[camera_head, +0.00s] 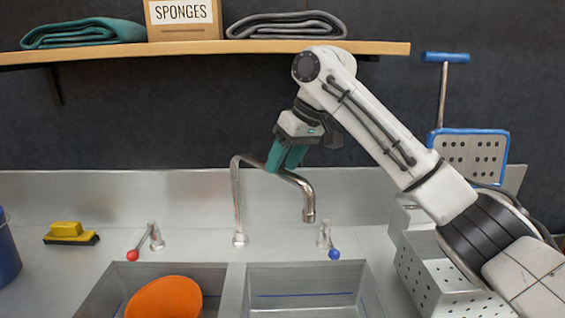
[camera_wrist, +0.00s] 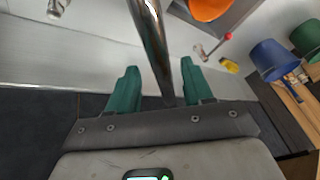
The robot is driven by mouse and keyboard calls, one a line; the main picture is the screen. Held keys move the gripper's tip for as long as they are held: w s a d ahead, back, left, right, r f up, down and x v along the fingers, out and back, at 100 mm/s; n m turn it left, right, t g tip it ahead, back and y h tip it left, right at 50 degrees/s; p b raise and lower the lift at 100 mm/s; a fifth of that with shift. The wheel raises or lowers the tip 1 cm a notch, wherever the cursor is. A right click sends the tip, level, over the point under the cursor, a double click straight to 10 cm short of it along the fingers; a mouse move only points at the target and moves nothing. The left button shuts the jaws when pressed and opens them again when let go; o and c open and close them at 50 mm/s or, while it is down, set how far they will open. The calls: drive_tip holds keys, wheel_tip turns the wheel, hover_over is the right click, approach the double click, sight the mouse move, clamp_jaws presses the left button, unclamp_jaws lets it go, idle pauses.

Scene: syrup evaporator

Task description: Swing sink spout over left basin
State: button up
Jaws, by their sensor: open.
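The chrome sink spout (camera_head: 236,195) rises behind the divider between the basins and bends over to the right. Its outlet (camera_head: 309,213) hangs on the side of the right basin (camera_head: 300,280). The left basin (camera_head: 103,292) holds an orange bowl (camera_head: 165,298). My gripper (camera_head: 284,162), with teal fingers, reaches down from above at the spout's upper arm. In the wrist view the spout (camera_wrist: 151,35) runs between the two spread fingers (camera_wrist: 160,75). The fingers look open around it, and I cannot tell whether either touches it.
A red-knobbed tap (camera_head: 140,245) and a blue-knobbed tap (camera_head: 328,242) flank the spout. A perforated metal box (camera_head: 425,265) stands right of the basins. A wooden shelf (camera_head: 200,49) with folded cloths runs above. A yellow brush (camera_head: 70,234) lies at left.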

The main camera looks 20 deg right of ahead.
drive_tip(key=shift+w+a+f, duration=0.15)
drive_tip(key=shift+a+f, duration=0.1)
drive_tip(key=shift+f, duration=0.35)
drive_tip(key=shift+c, duration=0.4)
clamp_jaws()
